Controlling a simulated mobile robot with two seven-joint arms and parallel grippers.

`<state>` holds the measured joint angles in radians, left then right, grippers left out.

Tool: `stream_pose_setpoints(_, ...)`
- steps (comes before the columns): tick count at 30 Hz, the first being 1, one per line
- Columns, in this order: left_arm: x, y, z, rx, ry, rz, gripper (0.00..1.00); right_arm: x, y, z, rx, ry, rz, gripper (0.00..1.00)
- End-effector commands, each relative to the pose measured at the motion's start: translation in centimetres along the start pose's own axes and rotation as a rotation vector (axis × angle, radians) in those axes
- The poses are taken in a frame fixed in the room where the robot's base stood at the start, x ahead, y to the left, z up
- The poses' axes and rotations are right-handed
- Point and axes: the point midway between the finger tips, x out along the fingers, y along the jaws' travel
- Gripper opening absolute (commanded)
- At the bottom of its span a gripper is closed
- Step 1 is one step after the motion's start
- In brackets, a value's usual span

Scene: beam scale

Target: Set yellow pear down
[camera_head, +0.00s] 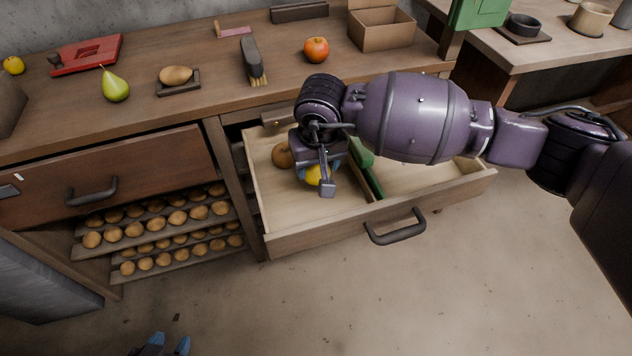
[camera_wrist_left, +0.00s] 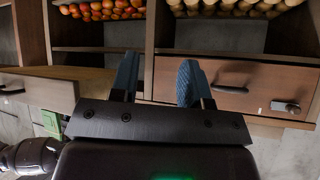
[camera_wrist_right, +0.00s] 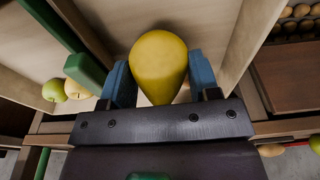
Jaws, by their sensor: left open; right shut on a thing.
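The yellow pear (camera_wrist_right: 158,62) is held between the blue fingers of my right gripper (camera_wrist_right: 161,84). In the head view my right gripper (camera_head: 318,168) is inside the open drawer (camera_head: 332,232), in its left compartment, and largely hides the pear (camera_head: 313,176). Whether the pear touches the drawer floor cannot be told. A brown round fruit (camera_head: 283,155) lies just left of the gripper in the same compartment. My left gripper (camera_head: 166,346) is at the bottom edge of the head view, away from the drawer; in the left wrist view it (camera_wrist_left: 157,80) is open and empty.
A green item (camera_head: 366,168) lies along the drawer's divider. A green apple (camera_wrist_right: 54,91) and a pale yellow fruit (camera_wrist_right: 84,70) show in the right wrist view. The counter holds a green pear (camera_head: 115,86), a brush (camera_head: 252,62), a red apple (camera_head: 316,49) and a cardboard box (camera_head: 382,32).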

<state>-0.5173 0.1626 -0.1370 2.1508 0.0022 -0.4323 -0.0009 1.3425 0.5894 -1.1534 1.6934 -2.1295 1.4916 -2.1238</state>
Motion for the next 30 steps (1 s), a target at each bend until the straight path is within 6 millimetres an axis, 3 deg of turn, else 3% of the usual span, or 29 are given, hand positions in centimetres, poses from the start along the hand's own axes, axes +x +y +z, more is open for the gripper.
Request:
stream_pose_setpoints(8, 0.0, 0.1, -0.2, -0.004, 0.006, -0.001, 0.43, 1.6, -0.1, 0.2, 0.000, 0.001, -0.001, 0.30)
stream_pose_setpoints(18, 0.6, 0.2, 1.2, -0.004, -0.021, 0.002, 0.43, 6.5, -0.1, 1.0, 0.000, -0.003, -0.002, 0.30)
stream_pose_setpoints(30, 0.8, 0.2, 0.7, -0.001, -0.011, 0.003, 0.43, 6.8, 0.0, 1.0, -0.001, 0.002, 0.000, 0.30)
